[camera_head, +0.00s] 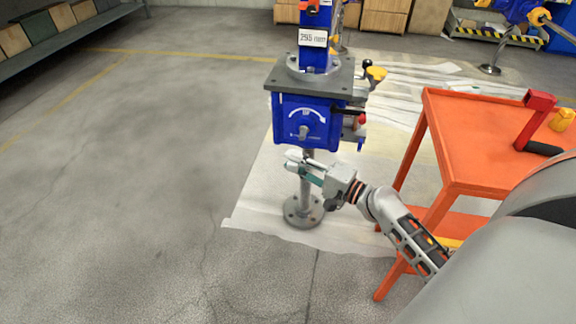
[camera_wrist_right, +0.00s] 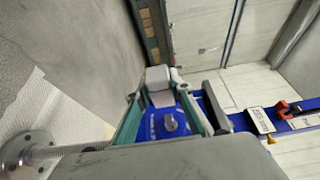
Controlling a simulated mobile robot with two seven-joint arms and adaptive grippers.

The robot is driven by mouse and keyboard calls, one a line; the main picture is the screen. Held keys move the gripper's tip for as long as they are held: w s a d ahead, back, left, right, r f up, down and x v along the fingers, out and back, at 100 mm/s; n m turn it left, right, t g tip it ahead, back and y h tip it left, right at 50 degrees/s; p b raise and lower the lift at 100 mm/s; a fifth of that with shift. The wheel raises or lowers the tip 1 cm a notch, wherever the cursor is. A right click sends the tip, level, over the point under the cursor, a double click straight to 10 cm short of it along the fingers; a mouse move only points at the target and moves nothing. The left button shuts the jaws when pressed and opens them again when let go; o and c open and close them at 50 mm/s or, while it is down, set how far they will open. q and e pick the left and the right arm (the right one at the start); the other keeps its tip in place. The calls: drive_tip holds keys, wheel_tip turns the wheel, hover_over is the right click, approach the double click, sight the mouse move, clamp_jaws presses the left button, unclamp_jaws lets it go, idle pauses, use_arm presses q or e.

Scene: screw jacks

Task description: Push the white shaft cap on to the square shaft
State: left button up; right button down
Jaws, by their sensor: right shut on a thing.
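The blue screw jack (camera_head: 284,118) stands upright on a grey post with a round base plate. Its square shaft (camera_head: 303,132) sticks out of the front face below a white curved arrow; the grey shaft also shows in the right wrist view (camera_wrist_right: 170,123). My right gripper (camera_head: 299,163) is just below and in front of that face. It is shut on the white shaft cap (camera_wrist_right: 158,75), which sits between the fingertips. In the head view the cap (camera_head: 293,154) is small and partly hidden. The cap looks apart from the shaft. My left gripper is not in view.
An orange table (camera_head: 475,135) on the right carries a red crank (camera_head: 538,105) with a black handle and a yellow part (camera_head: 562,119). A pale sheet (camera_head: 262,205) lies under the jack. A shelf (camera_head: 70,45) stands far left. The floor left of the jack is free.

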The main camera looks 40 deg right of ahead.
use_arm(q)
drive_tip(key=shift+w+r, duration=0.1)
use_arm(e)
drive_tip(key=shift+f, duration=0.1)
drive_tip(key=shift+s+f, duration=0.1)
drive_tip(key=shift+d+b, duration=0.1)
drive_tip(key=shift+b, duration=0.25)
drive_tip(key=shift+w+d+f+b, duration=0.1)
drive_tip(key=shift+w+d+b, duration=0.45)
drive_tip(key=shift+w+d, duration=0.5)
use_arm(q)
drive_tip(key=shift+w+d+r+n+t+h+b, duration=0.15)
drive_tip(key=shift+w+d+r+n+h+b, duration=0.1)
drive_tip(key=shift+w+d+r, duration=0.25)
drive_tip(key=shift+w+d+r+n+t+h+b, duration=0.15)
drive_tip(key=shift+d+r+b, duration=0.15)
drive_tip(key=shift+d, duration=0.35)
use_arm(e)
drive_tip(key=shift+w+d+r, duration=0.2)
drive_tip(key=shift+w+d, duration=0.65)
drive_tip(key=shift+d, duration=0.25)
